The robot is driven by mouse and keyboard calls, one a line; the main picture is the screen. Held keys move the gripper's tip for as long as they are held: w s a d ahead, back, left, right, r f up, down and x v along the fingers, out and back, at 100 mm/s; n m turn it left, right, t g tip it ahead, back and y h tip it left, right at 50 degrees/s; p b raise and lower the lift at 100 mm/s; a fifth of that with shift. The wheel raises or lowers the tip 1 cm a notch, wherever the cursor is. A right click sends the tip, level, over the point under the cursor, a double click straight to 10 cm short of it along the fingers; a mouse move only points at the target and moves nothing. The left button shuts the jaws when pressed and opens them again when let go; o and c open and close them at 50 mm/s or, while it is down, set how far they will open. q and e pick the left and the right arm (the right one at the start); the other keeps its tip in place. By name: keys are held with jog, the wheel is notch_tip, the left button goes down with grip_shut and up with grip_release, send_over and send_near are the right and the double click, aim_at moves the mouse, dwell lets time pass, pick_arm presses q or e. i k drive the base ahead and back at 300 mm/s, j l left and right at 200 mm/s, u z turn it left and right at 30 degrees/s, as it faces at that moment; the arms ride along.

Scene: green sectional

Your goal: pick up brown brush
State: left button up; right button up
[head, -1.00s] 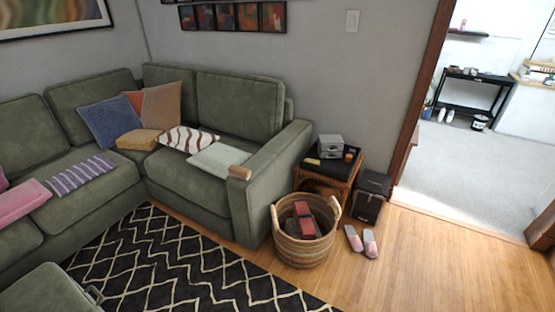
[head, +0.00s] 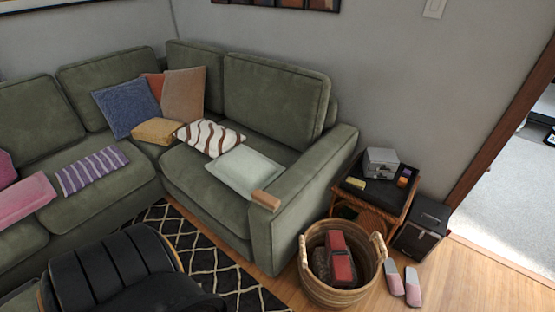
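Neither of my grippers is in view, and nothing is seen touching the object.
A black padded chair (head: 110,270) fills the lower left. A wicker basket (head: 312,287) with red and dark items stands right of the sofa, before a side table (head: 341,200). A black box (head: 422,225) and slippers (head: 405,282) are further right.

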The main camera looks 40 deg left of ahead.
aim_at(272, 203)
jog(key=j+z, duration=0.15)
jog(key=j, duration=0.65)
jog(key=j+z, duration=0.15)
jog(key=j, duration=0.65)
jog(key=k+j+z, duration=0.1)
jog(key=j, duration=0.65)
jog(key=k+j, duration=0.05)
